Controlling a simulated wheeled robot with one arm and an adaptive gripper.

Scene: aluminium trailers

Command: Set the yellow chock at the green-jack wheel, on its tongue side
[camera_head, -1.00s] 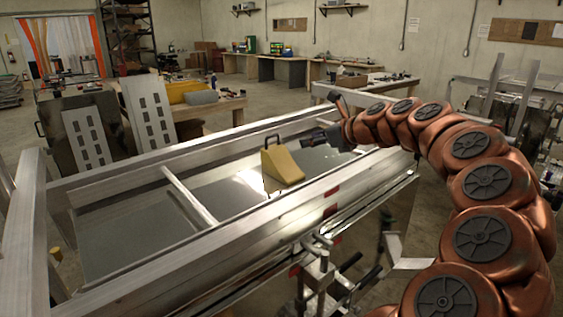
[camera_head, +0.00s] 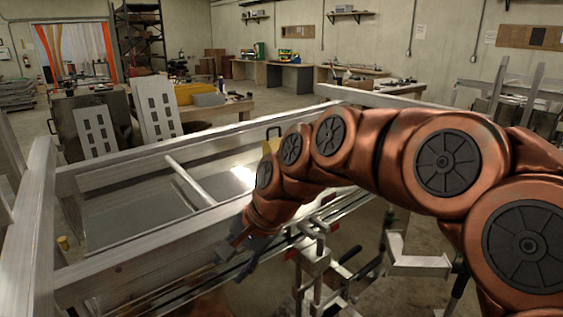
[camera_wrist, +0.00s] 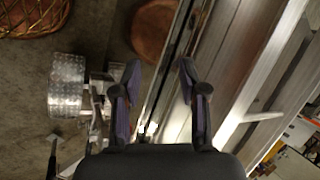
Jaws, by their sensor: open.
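The yellow chock (camera_head: 271,146) is on the trailer bed (camera_head: 130,215). In the head view my arm hides nearly all of it; only a yellow sliver and part of its dark handle show. My gripper (camera_head: 235,250) is low over the trailer's near side rail, well to the near side of the chock, and partly blurred into the dark rail. In the wrist view my gripper (camera_wrist: 160,78) is open, its two dark fingers apart with nothing between them. I cannot make out a green jack or its wheel in either view.
Metal brackets with dark handles (camera_head: 318,262) stick out at the trailer's near side, right of my gripper. The wrist view shows a tread-plate part (camera_wrist: 68,85) at left and a metal rail (camera_wrist: 240,70) at right. Slotted ramps (camera_head: 97,132) stand behind the trailer.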

